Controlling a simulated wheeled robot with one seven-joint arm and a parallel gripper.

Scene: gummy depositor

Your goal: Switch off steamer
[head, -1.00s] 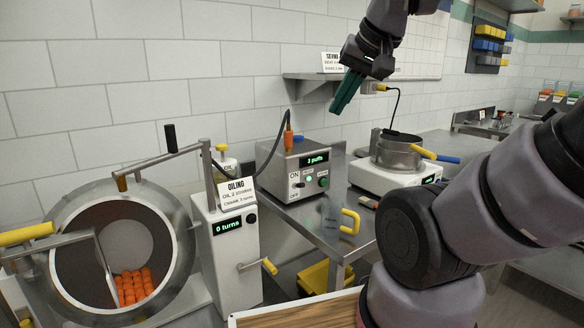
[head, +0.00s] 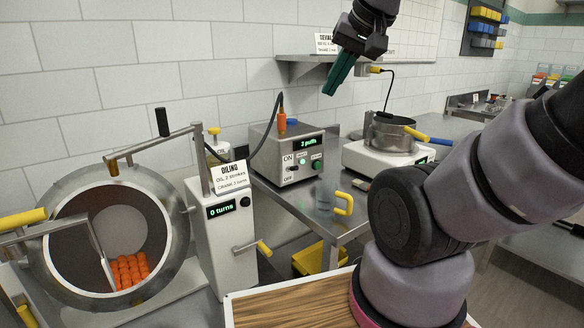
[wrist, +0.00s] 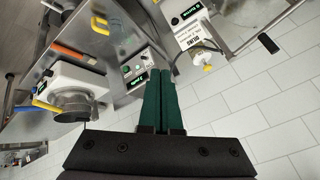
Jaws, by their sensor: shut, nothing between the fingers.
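The steamer (head: 262,158) is a grey metal box on the steel table, left of centre in the head view. Its front has a display reading what looks like "3 puffs", a lit green lamp, a dark knob and a small toggle switch (head: 290,169) between ON and OFF labels. Which way the toggle points is too small to tell. My gripper (head: 329,92) has green fingers, shut and empty, in the air above and right of the steamer.
A hose with an orange fitting (head: 281,121) rises from the steamer. The oiling machine (head: 226,245) and drum stand at left. A pot (head: 390,136) on a white base stands right of the steamer. A wall shelf (head: 300,60) lies behind my gripper.

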